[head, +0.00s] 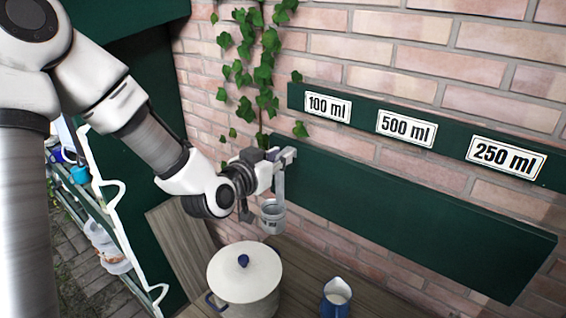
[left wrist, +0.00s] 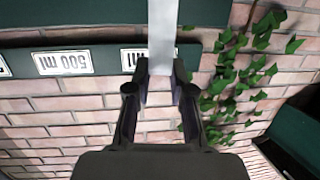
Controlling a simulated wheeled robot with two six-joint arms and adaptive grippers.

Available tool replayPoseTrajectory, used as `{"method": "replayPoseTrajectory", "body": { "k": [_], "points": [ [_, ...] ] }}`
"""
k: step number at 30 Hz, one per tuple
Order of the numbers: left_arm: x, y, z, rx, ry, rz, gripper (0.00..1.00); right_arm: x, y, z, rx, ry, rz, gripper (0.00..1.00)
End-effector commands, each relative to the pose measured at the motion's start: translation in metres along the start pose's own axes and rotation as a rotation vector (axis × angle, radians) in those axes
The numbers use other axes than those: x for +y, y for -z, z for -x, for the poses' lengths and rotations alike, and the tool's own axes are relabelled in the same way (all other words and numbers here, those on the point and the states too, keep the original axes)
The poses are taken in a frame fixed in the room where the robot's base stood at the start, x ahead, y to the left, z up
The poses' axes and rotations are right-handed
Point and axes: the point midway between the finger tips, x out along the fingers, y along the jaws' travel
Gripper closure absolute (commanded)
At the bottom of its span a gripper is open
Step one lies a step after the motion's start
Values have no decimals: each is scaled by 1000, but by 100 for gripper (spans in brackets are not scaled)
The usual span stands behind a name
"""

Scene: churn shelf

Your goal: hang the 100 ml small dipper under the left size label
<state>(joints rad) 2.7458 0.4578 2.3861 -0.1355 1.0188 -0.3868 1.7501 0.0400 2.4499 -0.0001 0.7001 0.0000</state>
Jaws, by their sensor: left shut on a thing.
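The small dipper (head: 272,217) is a grey metal cup on a long flat upright handle. My left gripper (head: 283,160) is shut on the upper part of the handle, near the left end of the lower green board (head: 410,212). The cup hangs below the gripper. In the left wrist view the handle (left wrist: 163,32) runs up from between the fingers (left wrist: 160,88). The left size label (head: 328,107) reads 100 ml and is up and to the right of the gripper. I cannot tell whether the handle touches the board. My right gripper is not in view.
Labels for 500 ml (head: 406,128) and 250 ml (head: 506,157) are further right on the upper green strip. A lidded cream pot (head: 244,280) and a blue jug (head: 337,297) stand below. Ivy (head: 262,60) grows on the brick wall behind the gripper.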

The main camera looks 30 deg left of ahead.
Motion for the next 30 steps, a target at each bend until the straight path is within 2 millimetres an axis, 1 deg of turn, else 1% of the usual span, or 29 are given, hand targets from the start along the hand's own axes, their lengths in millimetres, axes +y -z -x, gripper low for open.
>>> {"method": "replayPoseTrajectory", "body": {
  "k": [4, 8, 28, 30],
  "points": [
    [0, 1, -5, -1, 0, -1, 100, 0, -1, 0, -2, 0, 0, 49],
    [2, 2, -14, -2, 0, -3, 100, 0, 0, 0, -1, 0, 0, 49],
    [9, 12, -69, 0, 0, -2, 100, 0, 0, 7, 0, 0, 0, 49],
    [9, 12, -75, 0, 0, -1, 100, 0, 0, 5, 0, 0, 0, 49]
  ]
}}
